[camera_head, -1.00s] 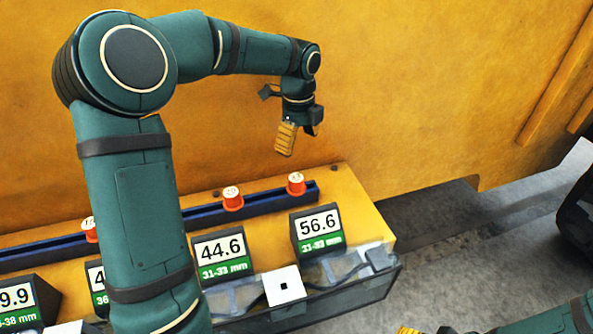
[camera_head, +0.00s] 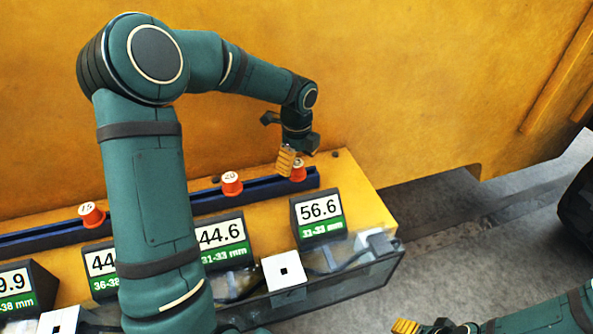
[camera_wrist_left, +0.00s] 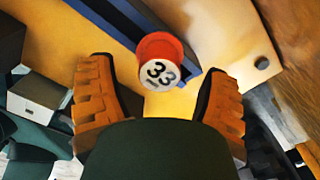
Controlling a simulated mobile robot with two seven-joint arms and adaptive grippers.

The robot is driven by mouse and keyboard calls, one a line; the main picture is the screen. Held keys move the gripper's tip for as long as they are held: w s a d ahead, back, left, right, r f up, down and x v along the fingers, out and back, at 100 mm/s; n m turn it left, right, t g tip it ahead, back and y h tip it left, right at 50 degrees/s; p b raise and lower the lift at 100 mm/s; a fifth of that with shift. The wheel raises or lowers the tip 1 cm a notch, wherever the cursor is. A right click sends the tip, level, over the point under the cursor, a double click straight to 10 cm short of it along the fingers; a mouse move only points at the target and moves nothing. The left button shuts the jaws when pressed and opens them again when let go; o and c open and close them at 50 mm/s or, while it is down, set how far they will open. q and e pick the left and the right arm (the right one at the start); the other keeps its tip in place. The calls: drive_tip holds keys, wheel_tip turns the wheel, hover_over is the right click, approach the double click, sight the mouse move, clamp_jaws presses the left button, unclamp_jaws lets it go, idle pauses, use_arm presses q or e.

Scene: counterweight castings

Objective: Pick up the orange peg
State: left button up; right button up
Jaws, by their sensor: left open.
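An orange peg (camera_head: 298,170) with a white numbered top stands at the right end of the blue rail, partly hidden behind my left gripper (camera_head: 287,162). In the left wrist view the orange peg (camera_wrist_left: 163,50) shows a white top that reads 33. It lies between and slightly beyond the two spread orange fingers of my left gripper (camera_wrist_left: 160,92), which is open and empty. Two more orange pegs stand along the rail, marked 20 (camera_head: 231,184) and 15 (camera_head: 91,214). My right gripper (camera_head: 410,326) is only partly in view at the bottom edge.
The blue rail (camera_head: 262,190) runs along a yellow ledge (camera_head: 350,190) against a tall yellow wall. Black display boxes, such as the one reading 56.6 (camera_head: 318,217), stand before the rail. A clear bin (camera_head: 345,272) lies along the front. Grey floor is at right.

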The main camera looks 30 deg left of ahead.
sight(297, 163)
use_arm(q)
wheel_tip(297, 163, down, 3)
drive_tip(key=shift+r, duration=0.2)
drive_tip(key=shift+c, duration=0.3)
drive_tip(key=c, duration=1.3)
drive_tip(key=shift+o, duration=0.2)
drive_tip(key=shift+r, duration=0.15)
wheel_tip(297, 163, up, 10)
drive_tip(key=shift+f+p, duration=0.1)
drive_tip(key=shift+p, duration=0.65)
drive_tip(key=shift+s, duration=0.1)
